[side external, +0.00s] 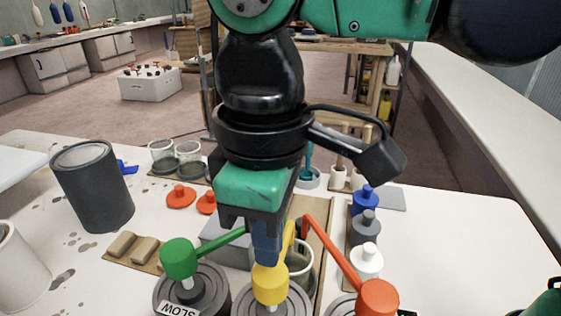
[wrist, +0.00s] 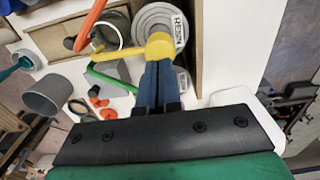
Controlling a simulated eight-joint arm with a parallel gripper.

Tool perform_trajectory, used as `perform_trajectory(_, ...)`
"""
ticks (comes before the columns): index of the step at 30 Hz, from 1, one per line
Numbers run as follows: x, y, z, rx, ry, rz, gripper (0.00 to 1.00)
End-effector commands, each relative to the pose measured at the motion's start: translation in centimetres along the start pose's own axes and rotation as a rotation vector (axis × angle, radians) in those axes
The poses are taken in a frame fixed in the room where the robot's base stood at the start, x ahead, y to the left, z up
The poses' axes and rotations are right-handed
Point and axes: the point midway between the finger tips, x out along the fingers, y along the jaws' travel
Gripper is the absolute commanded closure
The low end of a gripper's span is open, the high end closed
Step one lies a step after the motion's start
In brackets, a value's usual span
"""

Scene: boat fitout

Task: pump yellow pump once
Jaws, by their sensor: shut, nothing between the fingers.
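The yellow pump (side external: 270,285) is in the front middle of the side view, between a green pump (side external: 179,258) and an orange-red pump (side external: 377,296). It has a yellow head on a grey round lid, with a spout pointing away. My gripper (side external: 266,255) points down directly over the yellow head, its blue fingers together and empty. In the wrist view the fingertips (wrist: 158,72) reach the yellow pump head (wrist: 160,46); I cannot tell whether they press on it. A clear cup (side external: 300,262) stands behind, near the yellow spout.
A dark grey can (side external: 92,185) stands at left, beside wooden blocks (side external: 133,248). Glass jars (side external: 176,158) and orange-red caps (side external: 181,196) are further back. Blue, grey and white bottles (side external: 365,225) line the right.

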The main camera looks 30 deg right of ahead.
Motion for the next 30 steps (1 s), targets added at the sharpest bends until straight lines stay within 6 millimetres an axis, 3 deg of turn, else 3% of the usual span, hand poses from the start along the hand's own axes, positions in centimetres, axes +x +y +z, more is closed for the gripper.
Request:
perform_trajectory(11, 0.2, 0.0, 0.0, 0.000, 0.000, 0.000, 1.00)
perform_trajectory(30, 2.4, 0.0, 0.0, 0.000, 0.000, 0.000, 1.00)
